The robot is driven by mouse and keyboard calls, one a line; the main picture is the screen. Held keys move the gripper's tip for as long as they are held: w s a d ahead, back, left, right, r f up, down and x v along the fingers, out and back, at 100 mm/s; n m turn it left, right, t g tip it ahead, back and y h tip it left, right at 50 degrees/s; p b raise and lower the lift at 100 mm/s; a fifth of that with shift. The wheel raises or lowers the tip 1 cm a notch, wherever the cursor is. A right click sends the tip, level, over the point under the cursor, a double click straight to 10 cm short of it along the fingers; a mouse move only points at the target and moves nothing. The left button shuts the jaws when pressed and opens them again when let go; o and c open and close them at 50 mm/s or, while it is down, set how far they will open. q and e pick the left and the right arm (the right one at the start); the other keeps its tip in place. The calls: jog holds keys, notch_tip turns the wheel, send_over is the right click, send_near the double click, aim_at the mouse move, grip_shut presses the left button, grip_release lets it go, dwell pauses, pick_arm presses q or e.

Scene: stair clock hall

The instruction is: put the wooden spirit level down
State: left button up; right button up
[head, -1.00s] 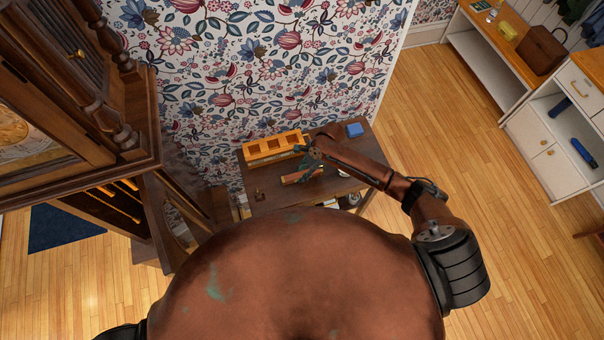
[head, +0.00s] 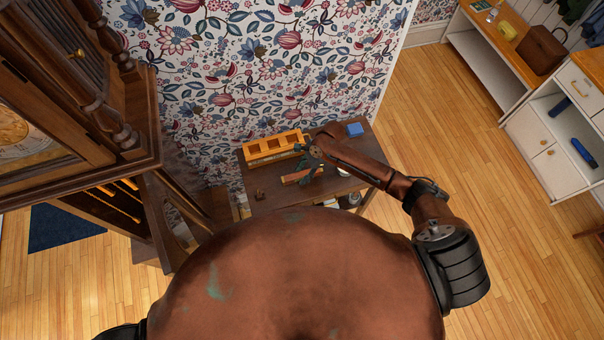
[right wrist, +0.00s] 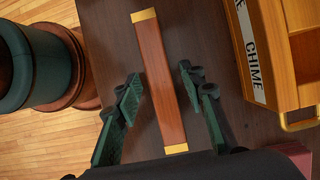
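The wooden spirit level (right wrist: 163,84) is a reddish-brown bar with brass ends. In the right wrist view it lies along the dark tabletop (right wrist: 113,35), between the fingers of my right gripper (right wrist: 161,82). The dark green fingers are apart, with a visible gap on each side of the bar. In the head view, the level (head: 293,178) shows on the small dark table (head: 272,204), partly hidden by my right gripper (head: 309,165). My left gripper is not in view.
An orange wooden tray with compartments (head: 274,146) stands at the table's back; its side reads CHIME in the wrist view (right wrist: 248,45). A small brown item (head: 260,195) lies front left. A tall clock (head: 75,110) stands left.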

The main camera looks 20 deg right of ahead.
jog(key=v, duration=1.1)
jog(key=shift+r, duration=0.2)
jog(key=shift+d, duration=0.15)
